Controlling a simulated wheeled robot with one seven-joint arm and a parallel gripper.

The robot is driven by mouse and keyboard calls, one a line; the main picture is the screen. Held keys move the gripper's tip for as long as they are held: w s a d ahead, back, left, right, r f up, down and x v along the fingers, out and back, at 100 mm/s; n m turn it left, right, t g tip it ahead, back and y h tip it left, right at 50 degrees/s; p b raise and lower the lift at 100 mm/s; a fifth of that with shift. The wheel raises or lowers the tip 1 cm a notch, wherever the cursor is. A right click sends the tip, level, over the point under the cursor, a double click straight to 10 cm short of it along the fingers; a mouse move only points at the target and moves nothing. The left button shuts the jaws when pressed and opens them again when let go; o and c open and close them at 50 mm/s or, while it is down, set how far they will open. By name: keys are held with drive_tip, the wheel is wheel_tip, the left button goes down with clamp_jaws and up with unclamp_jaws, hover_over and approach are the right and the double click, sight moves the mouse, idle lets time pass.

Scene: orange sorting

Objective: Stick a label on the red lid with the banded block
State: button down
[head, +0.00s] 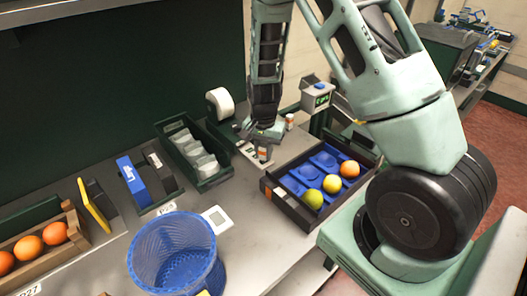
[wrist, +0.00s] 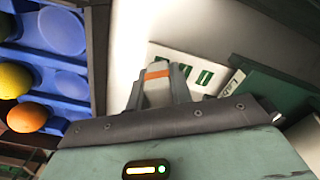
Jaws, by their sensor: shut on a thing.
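My gripper (head: 263,138) points down over the bench, left of the fruit tray. It is shut on the banded block (head: 264,153), a small pale block with an orange band. In the wrist view the block (wrist: 158,88) sits between the fingers, its band near the tips. A white card with green marks (wrist: 190,68) lies just beyond the tips in that view; whether the block touches it I cannot tell. A small pale jar with an orange-brown top (head: 290,121) stands behind and right of the gripper. I cannot make out a clearly red lid.
A dark tray with blue cups (head: 270,190) holds several fruits to the right. A dark green bin of pale cups (head: 213,180), a white roll (head: 220,102) and a small display unit (head: 318,95) stand nearby. A blue basket (head: 172,250) is in front.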

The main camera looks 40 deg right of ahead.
drive_tip(key=shift+f+b, duration=0.3)
drive_tip(key=shift+f, duration=0.25)
idle(1.2)
drive_tip(key=shift+r, duration=0.1)
wheel_tip(320, 180, up, 7)
drive_tip(key=p, duration=0.6)
idle(0.4)
